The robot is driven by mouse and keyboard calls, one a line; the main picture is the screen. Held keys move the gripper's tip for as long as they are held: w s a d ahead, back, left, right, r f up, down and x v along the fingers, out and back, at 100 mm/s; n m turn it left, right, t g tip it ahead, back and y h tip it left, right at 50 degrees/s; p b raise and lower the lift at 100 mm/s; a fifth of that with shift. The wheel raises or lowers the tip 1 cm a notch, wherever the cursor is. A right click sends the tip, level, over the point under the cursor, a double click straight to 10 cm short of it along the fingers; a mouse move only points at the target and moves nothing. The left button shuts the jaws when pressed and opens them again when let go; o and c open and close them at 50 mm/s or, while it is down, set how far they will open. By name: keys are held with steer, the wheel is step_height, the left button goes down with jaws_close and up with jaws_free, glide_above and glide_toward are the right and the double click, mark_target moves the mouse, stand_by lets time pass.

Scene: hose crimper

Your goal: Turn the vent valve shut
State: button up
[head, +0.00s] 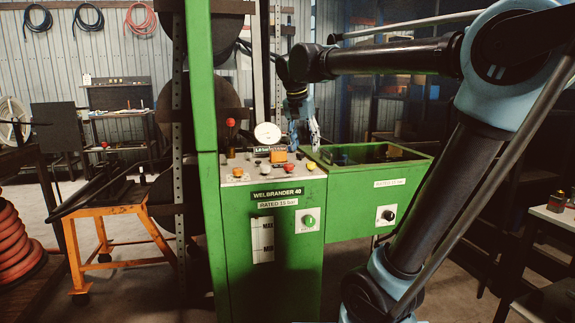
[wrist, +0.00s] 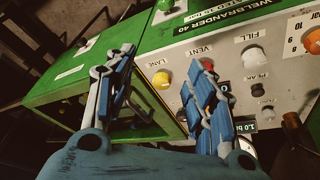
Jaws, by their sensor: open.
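The vent valve is the red knob under the VENT label, on the sloped grey panel of the green Welbrander machine. In the wrist view the knob (wrist: 208,65) shows just beyond the tip of my right finger, partly covered by it. In the head view the red knob (head: 289,168) sits between a white and a yellow knob. My gripper (head: 303,133) hangs above the panel's right side. In the wrist view my gripper (wrist: 157,72) is open and empty, its fingers spread to either side of the yellow knob. Which way the vent knob is turned cannot be told.
The yellow knob (wrist: 162,80) and the white FILL knob (wrist: 252,55) flank the vent knob. A round gauge (head: 267,133) stands at the panel's back. A green open bin (head: 405,172) adjoins on the right. A red-topped lever (head: 231,123) rises at the left.

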steer(key=m, duration=0.1)
glide_toward(288, 165)
steer(key=shift+t, duration=0.3)
steer(key=x, duration=0.9)
steer(key=shift+c, duration=0.5)
steer(key=c, duration=0.9)
